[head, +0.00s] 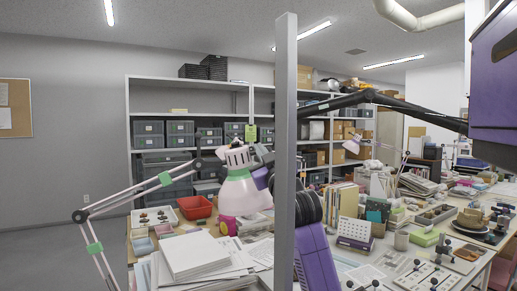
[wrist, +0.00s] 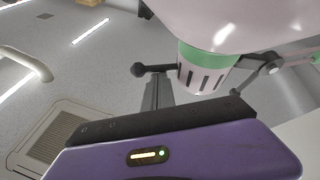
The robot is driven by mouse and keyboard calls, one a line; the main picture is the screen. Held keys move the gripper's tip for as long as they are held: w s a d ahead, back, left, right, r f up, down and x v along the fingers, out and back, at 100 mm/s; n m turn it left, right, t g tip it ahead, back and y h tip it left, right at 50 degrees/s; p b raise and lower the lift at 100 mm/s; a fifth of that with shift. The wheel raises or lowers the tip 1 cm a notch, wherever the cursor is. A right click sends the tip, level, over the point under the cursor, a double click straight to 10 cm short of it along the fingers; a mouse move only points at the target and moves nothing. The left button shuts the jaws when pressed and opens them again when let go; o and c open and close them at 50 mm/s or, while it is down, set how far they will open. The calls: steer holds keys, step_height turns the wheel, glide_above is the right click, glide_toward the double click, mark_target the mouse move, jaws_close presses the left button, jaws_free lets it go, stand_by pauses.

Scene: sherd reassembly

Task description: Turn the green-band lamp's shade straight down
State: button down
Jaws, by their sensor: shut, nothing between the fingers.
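The green-band lamp's pale pink shade (head: 245,196) hangs in the middle of the head view, with a green band (head: 238,174) below its slotted white cap. Its mouth faces mostly down, leaning slightly to the right. Its jointed arm (head: 133,192) with green bands comes in from the left. In the wrist view the shade (wrist: 215,22) and its green band fill the top right, close to my gripper. My gripper (wrist: 157,88) is shut and empty, close to the shade's cap. In the head view the grey post partly hides my purple arm, and the fingertips are not clear.
A grey post (head: 285,150) stands in front of the bench. Paper stacks (head: 192,256), a red tray (head: 195,207) and small parts trays lie beneath and left of the shade. Another pink lamp (head: 354,145) stands farther back right. Books and boxes crowd the right side.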

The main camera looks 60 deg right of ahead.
steer(key=shift+s+d+f+b, duration=0.15)
steer(key=shift+f+b, duration=0.15)
steer(key=shift+f, duration=0.6)
steer(key=b+v, duration=0.1)
steer(key=v, duration=0.7)
